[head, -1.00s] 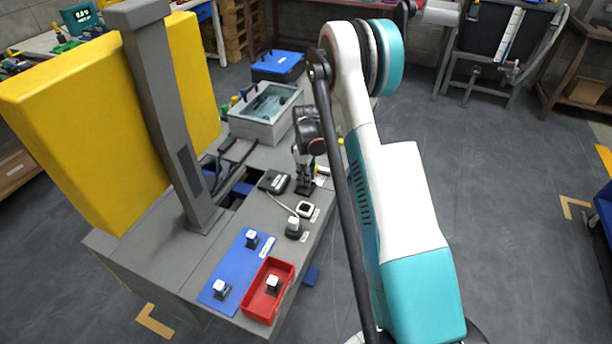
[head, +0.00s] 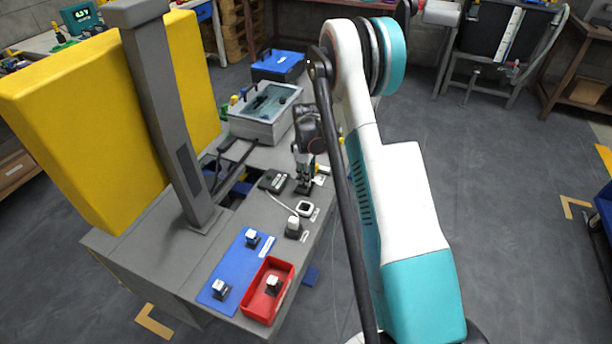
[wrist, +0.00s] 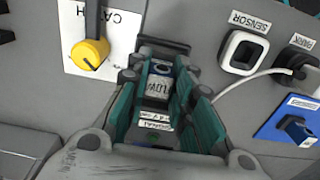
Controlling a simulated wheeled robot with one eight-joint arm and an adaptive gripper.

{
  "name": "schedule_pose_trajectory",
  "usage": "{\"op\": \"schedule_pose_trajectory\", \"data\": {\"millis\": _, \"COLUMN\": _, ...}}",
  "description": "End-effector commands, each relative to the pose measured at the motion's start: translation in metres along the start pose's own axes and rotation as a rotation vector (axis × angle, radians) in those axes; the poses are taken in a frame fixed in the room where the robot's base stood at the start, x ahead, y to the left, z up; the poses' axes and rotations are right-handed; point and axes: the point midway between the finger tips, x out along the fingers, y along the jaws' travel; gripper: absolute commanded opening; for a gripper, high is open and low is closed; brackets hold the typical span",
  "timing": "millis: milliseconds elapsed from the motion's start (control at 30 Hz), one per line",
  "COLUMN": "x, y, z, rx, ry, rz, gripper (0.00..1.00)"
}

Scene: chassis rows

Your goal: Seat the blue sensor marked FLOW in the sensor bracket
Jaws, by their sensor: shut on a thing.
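My gripper (head: 304,186) is low over the bench, and its teal fingers (wrist: 158,95) are closed on the sensor marked FLOW (wrist: 157,88). The sensor shows a pale, labelled face and a little blue at its far end. A dark block (wrist: 165,46), which looks like the sensor bracket, sits at the fingertips. The fingers hide where sensor and block meet, so I cannot tell whether the sensor is fully in it. A white square ring labelled SENSOR (wrist: 243,52) is to the right in the wrist view.
A yellow knob (wrist: 90,54) stands on a CATCH label. A plug with a white cable is at PARK (wrist: 297,60). A blue mat (head: 237,268) and red tray (head: 258,305) hold other sensors. A grey post (head: 165,110) rises at the left.

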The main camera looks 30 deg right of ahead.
Motion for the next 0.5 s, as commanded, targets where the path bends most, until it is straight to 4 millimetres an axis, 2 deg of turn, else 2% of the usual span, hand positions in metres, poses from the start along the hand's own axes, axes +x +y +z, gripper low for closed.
{"op": "schedule_pose_trajectory", "data": {"millis": 500, "x": 0.0084, "y": -0.0001, "z": 0.0, "rx": 0.0, "ry": 0.0, "rz": 0.0, "gripper": 0.0}}
